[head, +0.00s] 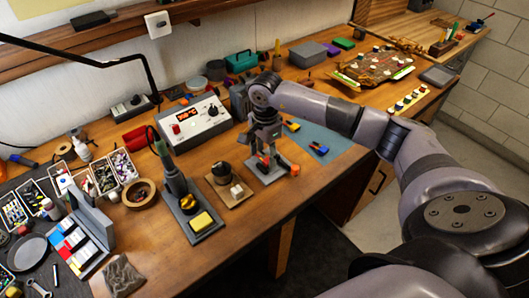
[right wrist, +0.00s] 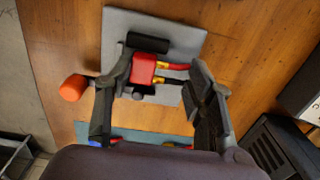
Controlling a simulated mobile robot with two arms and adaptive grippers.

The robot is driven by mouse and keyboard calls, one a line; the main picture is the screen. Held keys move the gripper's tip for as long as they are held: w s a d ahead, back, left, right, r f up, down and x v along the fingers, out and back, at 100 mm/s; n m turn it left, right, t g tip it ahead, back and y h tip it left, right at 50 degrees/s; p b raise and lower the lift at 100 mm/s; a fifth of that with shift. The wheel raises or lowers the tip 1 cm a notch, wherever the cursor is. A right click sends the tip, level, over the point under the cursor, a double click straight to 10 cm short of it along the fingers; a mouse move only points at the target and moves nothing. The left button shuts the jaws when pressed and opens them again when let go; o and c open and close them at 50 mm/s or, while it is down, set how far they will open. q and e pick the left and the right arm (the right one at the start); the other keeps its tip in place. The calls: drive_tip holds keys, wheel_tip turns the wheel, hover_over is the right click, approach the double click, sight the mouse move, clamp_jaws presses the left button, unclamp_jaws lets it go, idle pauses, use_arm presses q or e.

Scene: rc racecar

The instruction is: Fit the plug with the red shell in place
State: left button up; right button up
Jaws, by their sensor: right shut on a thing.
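The plug with the red shell (right wrist: 150,68) lies between the fingertips of my right gripper (right wrist: 163,72), with yellow parts and red and black leads on its right side in the right wrist view. The right gripper, also in the head view (head: 266,150), is shut on it, low over a grey plate (right wrist: 188,42). In the wrist view a black bar (right wrist: 147,42) lies beside the red shell on the plate. The fingers partly hide what is under the plug, so I cannot tell how it sits there. My left gripper is not in view.
An orange knob (right wrist: 73,88) stands out beside the plate. A blue mat (head: 338,145) with small plugs lies to the right in the head view. A power unit (head: 195,122), a soldering stand (head: 210,223) and a wooden block (head: 229,202) stand to the left.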

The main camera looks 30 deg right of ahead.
drive_tip(key=shift+f+b, duration=0.4)
drive_tip(key=shift+f, duration=0.1)
drive_tip(key=o, duration=0.9)
drive_tip(key=shift+o, duration=0.4)
drive_tip(key=o, duration=0.3)
drive_tip(key=shift+o, duration=0.2)
drive_tip(key=shift+r, duration=0.1)
drive_tip(key=shift+s+r+p, duration=0.1)
drive_tip(key=shift+r+p, duration=2.5)
drive_tip(key=shift+r, duration=1.85)
drive_tip(key=shift+s+f, duration=0.1)
